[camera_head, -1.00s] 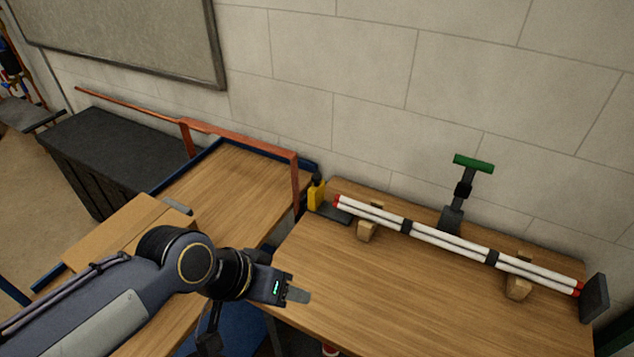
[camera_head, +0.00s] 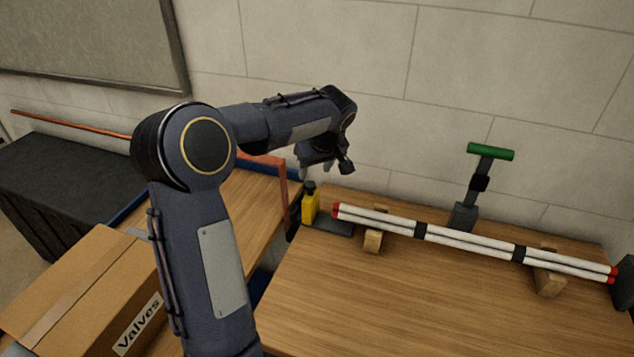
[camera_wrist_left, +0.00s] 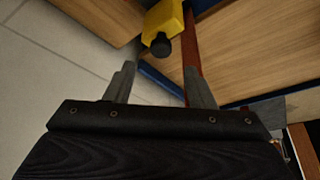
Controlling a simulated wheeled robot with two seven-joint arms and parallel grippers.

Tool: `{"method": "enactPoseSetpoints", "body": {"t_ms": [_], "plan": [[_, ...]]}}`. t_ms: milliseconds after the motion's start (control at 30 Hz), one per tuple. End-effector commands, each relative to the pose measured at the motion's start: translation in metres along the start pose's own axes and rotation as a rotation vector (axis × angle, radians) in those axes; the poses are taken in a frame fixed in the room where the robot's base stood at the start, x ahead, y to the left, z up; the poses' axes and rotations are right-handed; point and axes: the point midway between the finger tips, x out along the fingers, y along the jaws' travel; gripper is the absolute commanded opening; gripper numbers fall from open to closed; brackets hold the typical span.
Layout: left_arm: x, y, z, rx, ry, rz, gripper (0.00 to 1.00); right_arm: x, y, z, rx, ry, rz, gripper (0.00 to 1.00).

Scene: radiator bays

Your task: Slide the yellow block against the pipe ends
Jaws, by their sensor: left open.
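The yellow block (camera_head: 310,206) with a black knob on top stands upright at the left end of a dark plate on the bench. A small gap shows between it and the red left ends of the white pipes (camera_head: 380,219). My left gripper (camera_head: 316,172) is open and empty, pointing down above the block and apart from it. In the left wrist view the yellow block (camera_wrist_left: 163,18) and its knob lie beyond the fingertips (camera_wrist_left: 160,70), roughly between them. My right gripper is out of view.
Wooden supports (camera_head: 372,241) hold the pipes. A green-handled lever (camera_head: 490,153) stands behind them, and a dark end block (camera_head: 624,284) is at the right. An orange rail (camera_head: 283,190) is left of the block. A cardboard box (camera_head: 85,295) sits front left. The bench front is clear.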

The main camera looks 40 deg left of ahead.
Motion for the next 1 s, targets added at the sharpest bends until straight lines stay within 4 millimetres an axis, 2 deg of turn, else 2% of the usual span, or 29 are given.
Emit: {"method": "enactPoseSetpoints", "body": {"t_ms": [200, 400, 767, 1000], "plan": [[0.036, -0.001, 0.001, 0.002, -0.005, -0.004, 0.49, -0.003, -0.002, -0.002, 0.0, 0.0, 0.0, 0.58], [0.059, -0.001, 0.001, 0.002, -0.003, -0.001, 0.49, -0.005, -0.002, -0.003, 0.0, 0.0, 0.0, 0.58], [0.065, -0.001, 0.001, 0.004, -0.002, 0.001, 0.49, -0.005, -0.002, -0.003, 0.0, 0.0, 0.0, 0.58], [0.065, -0.001, 0.001, 0.003, -0.002, 0.001, 0.18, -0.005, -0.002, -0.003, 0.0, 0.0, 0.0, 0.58]]}}
